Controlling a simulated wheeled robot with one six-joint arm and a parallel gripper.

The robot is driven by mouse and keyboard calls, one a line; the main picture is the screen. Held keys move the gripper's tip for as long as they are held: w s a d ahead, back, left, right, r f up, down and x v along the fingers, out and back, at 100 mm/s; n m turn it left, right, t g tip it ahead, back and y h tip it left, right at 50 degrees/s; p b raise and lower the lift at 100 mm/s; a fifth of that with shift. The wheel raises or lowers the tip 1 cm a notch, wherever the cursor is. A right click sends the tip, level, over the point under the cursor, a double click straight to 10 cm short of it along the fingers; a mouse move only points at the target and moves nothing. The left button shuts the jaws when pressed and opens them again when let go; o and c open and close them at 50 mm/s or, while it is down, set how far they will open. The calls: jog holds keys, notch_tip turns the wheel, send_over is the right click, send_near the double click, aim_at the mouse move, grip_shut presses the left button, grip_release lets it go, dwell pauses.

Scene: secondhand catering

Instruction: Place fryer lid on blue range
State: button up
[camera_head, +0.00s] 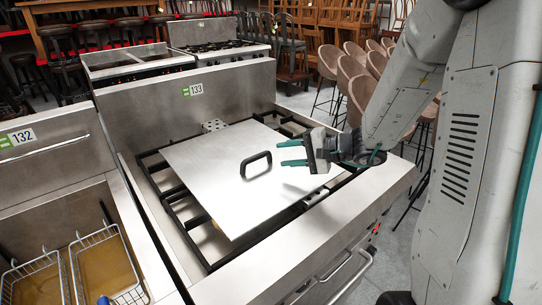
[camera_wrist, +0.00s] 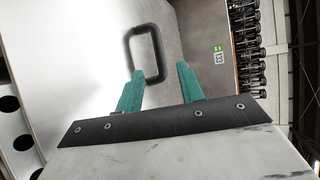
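The fryer lid (camera_head: 215,165) is a flat, square sheet of bare metal with a black loop handle (camera_head: 256,163). It lies on the black grates of a steel range (camera_head: 310,245) tagged 133. My gripper (camera_head: 282,153) is open and empty, just right of the handle, its teal fingers pointing left towards it. In the wrist view the lid (camera_wrist: 75,70) fills the left, and the handle (camera_wrist: 128,50) stands ahead of my gripper (camera_wrist: 160,70), its near end in line with the gap between the fingertips. I cannot tell whether they touch. No plainly blue range shows.
A fryer (camera_head: 50,145) tagged 132 with wire baskets (camera_head: 105,262) adjoins on the left. The range's tall backsplash (camera_head: 190,105) rises behind the lid. More steel cookers (camera_head: 215,48) stand behind, with several stools and chairs (camera_head: 328,62) at the back. Grey floor shows at right.

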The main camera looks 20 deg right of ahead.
jog(key=shift+v, duration=1)
jog(key=s+a+r+n+g+h, duration=0.1)
jog(key=s+a+r+n+g, duration=0.3)
jog(key=s, duration=0.4)
jog(key=s+a+r+n+g+h, duration=0.1)
jog(key=s+a+r+n+g, duration=0.1)
jog(key=s+a+n+g, duration=0.35)
jog(key=s+d+r+h, duration=0.1)
jog(key=s+d+h, duration=0.2)
jog(key=s, duration=0.4)
jog(key=s+d+r+t+h, duration=0.1)
jog(key=s+d+h, duration=0.2)
jog(key=s+h, duration=0.2)
jog(key=s+n, duration=0.1)
jog(key=s, duration=0.2)
jog(key=shift+h, duration=0.4)
jog(key=shift+d+t, duration=0.2)
jog(key=shift+t, duration=0.05)
